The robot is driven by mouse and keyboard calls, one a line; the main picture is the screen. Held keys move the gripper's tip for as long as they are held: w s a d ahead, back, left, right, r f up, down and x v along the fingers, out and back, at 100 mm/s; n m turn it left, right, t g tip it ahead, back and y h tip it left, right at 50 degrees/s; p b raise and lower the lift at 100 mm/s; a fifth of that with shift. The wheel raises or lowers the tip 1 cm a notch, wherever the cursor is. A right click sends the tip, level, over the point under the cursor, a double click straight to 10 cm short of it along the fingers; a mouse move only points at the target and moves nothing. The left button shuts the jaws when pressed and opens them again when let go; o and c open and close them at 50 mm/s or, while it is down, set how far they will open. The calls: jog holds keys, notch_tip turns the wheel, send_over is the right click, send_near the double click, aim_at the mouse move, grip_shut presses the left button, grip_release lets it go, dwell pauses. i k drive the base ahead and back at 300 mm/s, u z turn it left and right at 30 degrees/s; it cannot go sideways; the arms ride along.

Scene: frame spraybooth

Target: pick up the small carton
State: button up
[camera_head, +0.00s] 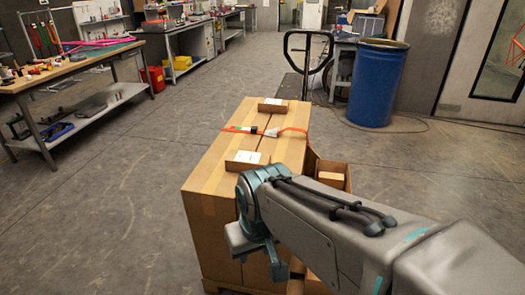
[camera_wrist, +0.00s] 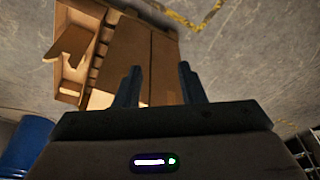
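Two small flat cartons with white labels lie on top of the tall brown cartons (camera_head: 205,195): the nearer small carton (camera_head: 245,158) and the farther small carton (camera_head: 272,105). Another small tan piece (camera_head: 331,177) shows beside the stack at the right, partly hidden by my arm. I cannot tell which is the task's carton. My gripper (camera_wrist: 161,72) has its two fingers apart, with nothing gripped between them. In the wrist view, brown carton sides and an open box shape (camera_wrist: 72,48) lie beyond the fingers. In the head view my gripper is low at the stack's near right side.
A workbench (camera_head: 70,75) is at left. Floor left of the stack is clear.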

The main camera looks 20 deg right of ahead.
aim_at(235, 162)
jog(key=z, duration=0.05)
jog(key=i, duration=1)
